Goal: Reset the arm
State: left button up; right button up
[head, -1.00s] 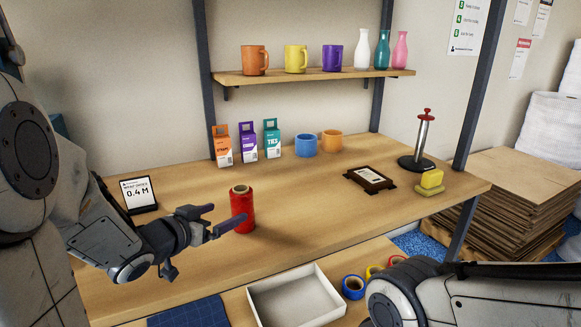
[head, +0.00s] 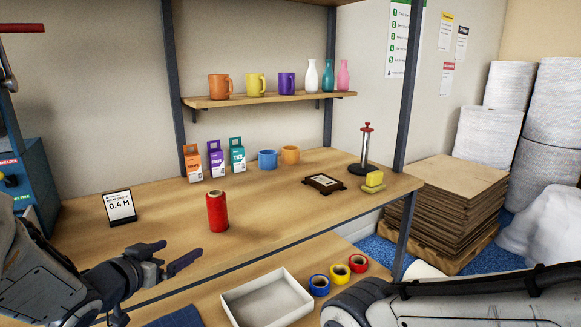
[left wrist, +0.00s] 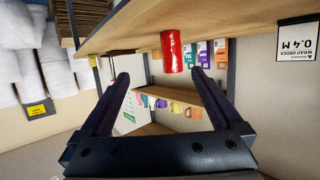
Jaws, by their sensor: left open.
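My left gripper (head: 172,257) is open and empty in the head view, in front of the table edge and to the lower left of a red roll (head: 217,212). The red roll stands upright on the table, apart from the fingers. In the left wrist view the two dark open fingers (left wrist: 160,92) frame empty space, and the red roll (left wrist: 171,51) shows beyond them, upside down in the picture. My right arm comes in at the lower right of the head view; its gripper is not visible.
The wooden table (head: 270,205) holds a sign (head: 120,207), several boxes and cups, a dark frame (head: 324,183) and a stamp-like stand (head: 366,150). Below are a white tray (head: 233,311) and three tape rolls. A shelf (head: 250,99) with mugs and bottles hangs above. Stacked cardboard (head: 450,205) stands right.

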pick_arm(q)
jog(key=s+d+f+m+g+y, duration=0.1)
jog(key=s+d+f+g, duration=0.2)
jog(key=d, duration=0.3)
jog(key=s+d+f+g+y, duration=0.1)
jog(key=s+d+f+g, duration=0.2)
jog(key=d, duration=0.3)
jog(key=s+d+f+m+g, duration=0.15)
jog(key=s+d+g, duration=0.25)
jog(key=s, duration=0.7)
jog(key=s+d+f+m+g, duration=0.15)
jog(key=s+d+g, duration=0.25)
jog(key=s, duration=0.6)
notch_tip(320, 180, up, 16)
jog(key=p, duration=1.5)
jog(key=shift+a+f, duration=0.2)
jog(key=shift+a, duration=0.05)
